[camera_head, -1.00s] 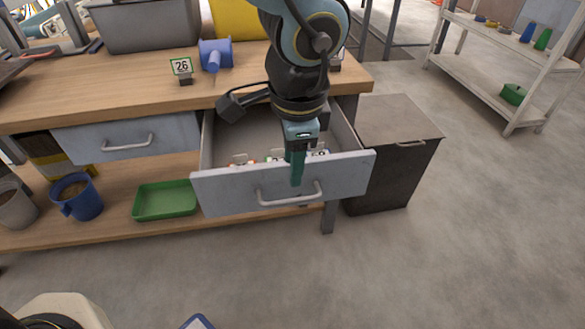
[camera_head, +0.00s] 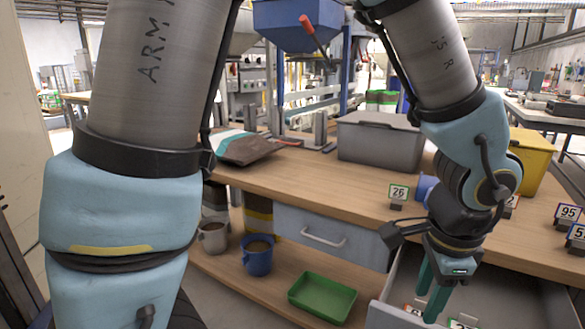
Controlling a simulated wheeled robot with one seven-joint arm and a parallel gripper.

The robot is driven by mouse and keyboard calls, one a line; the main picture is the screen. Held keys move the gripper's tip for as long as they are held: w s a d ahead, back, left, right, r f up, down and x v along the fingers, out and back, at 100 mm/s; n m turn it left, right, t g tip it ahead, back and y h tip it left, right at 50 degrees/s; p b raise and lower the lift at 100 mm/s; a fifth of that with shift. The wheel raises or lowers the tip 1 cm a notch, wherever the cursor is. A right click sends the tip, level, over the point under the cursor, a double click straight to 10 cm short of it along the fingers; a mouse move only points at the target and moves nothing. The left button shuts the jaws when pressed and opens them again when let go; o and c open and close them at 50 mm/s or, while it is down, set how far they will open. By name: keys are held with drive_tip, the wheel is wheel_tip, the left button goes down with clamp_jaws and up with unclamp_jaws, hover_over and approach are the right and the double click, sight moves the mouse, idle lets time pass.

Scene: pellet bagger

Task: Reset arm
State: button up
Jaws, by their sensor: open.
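My arm shows as a large grey and light-blue link at the left and another link coming down from the upper right. My gripper (camera_head: 428,302), with teal fingers, hangs at the lower right over the open grey drawer (camera_head: 522,309). The two fingers are apart and nothing shows between them. The drawer is pulled out of the wooden workbench (camera_head: 330,190). The picture's bottom edge cuts off the drawer front.
A closed drawer (camera_head: 310,236) is left of the open one. A green tray (camera_head: 322,298), a blue jug (camera_head: 257,256) and a grey jug (camera_head: 212,238) stand on the lower shelf. A grey bin (camera_head: 380,143), yellow bin (camera_head: 528,160), bag (camera_head: 240,148) and number card 26 (camera_head: 398,194) are on the bench.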

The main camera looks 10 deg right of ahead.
drive_tip(key=w+a+n, duration=1.1)
drive_tip(key=w+a, duration=0.5)
drive_tip(key=w+a+n, duration=0.3)
drive_tip(key=a+n, duration=0.6)
drive_tip(key=a, duration=0.8)
wheel_tip(320, 180, up, 13)
drive_tip(key=p, duration=1.2)
drive_tip(key=shift+s+d+f+y, duration=0.15)
drive_tip(key=shift+s+d+y, duration=0.05)
drive_tip(key=shift+d+y, duration=0.15)
